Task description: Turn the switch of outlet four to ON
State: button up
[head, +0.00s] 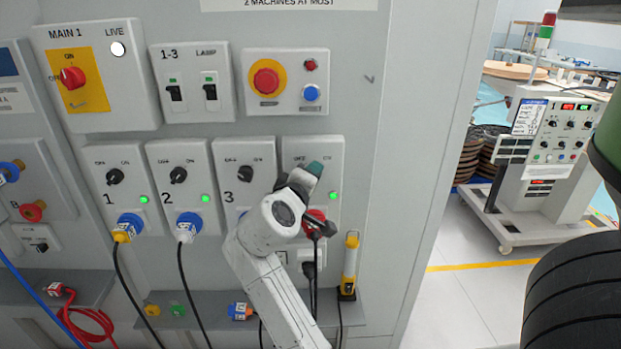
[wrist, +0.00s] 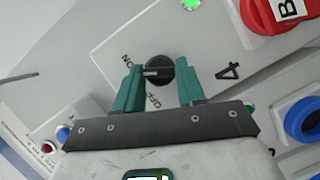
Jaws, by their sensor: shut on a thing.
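Outlet four (head: 328,148) is the rightmost grey panel of its row in the head view, partly hidden by my arm. Its black rotary switch (wrist: 160,72) shows in the wrist view, between the ON and OFF marks and near the number 4. My gripper (wrist: 161,88) has its teal fingers on both sides of the switch, shut on it. In the head view my gripper (head: 314,169) covers the switch. The green lamp (head: 333,196) of outlet four is lit; it also shows in the wrist view (wrist: 191,4).
Outlets one (head: 118,178), two (head: 181,178) and three (head: 233,160) are to the left, with black switches. A red plug (head: 315,219) sits in outlet four with a cable hanging down. An emergency stop (head: 266,79) is above. A yellow tool (head: 350,264) stands below right.

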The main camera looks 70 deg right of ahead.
jog(key=shift+s+m+y, duration=0.1)
jog(key=shift+m+y, duration=0.5)
jog(key=shift+m, duration=0.5)
jog(key=shift+t, duration=0.4)
jog(key=o, duration=1)
jog(key=shift+r, duration=0.1)
jog(key=b+v, duration=0.1)
jog(key=v, duration=0.9)
jog(key=shift+a, duration=0.35)
